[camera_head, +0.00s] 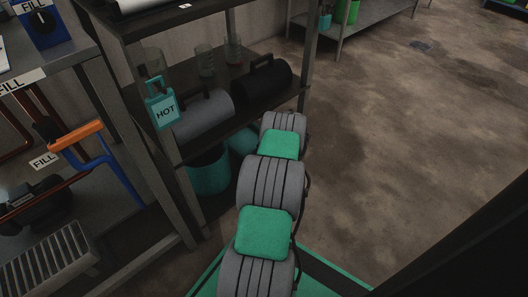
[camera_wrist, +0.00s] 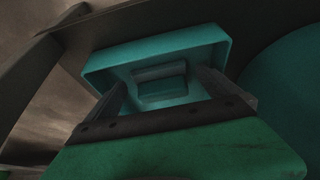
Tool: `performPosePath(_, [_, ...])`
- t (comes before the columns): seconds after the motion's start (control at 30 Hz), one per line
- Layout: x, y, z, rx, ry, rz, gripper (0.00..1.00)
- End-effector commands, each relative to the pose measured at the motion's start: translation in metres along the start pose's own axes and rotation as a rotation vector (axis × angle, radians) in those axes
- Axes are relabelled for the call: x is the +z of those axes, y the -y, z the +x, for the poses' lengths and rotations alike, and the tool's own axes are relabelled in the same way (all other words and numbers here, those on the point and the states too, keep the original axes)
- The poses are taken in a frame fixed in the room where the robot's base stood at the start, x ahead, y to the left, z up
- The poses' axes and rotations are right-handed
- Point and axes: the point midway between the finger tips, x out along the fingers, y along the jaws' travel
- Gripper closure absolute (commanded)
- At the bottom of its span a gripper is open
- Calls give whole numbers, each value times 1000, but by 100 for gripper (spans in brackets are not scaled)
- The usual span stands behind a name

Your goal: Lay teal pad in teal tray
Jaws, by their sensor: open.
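The teal tray (camera_wrist: 100,68) shows in the wrist view as a shallow box with a raised rim, tilted in the picture. A small teal block (camera_wrist: 162,91), which looks like the teal pad, lies inside the tray against its floor, with a greyish band along its upper side. My gripper (camera_wrist: 163,92) is open, its two dark fingers apart on either side of the block. I cannot tell whether the fingers touch it. In the head view my arm hides the gripper, and I cannot make out the pad there.
A dark shelf rack stands left of my arm, with grey (camera_head: 204,116) and black (camera_head: 262,84) cases and a teal HOT tag (camera_head: 162,104). A workbench with an orange-and-blue handle (camera_head: 78,136) is at left. Floor at right is clear.

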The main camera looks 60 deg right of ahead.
Motion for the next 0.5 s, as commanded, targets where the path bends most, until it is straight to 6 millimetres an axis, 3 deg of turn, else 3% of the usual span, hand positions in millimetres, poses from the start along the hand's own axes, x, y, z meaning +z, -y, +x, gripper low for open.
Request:
performPosePath(0.03, [-4,-2,-16,3,-2,1,0])
performPosePath(0.3, [-3,-1,-87,2,-2,1,0])
performPosePath(0.5, [-1,0,-112,0,-1,0,0])
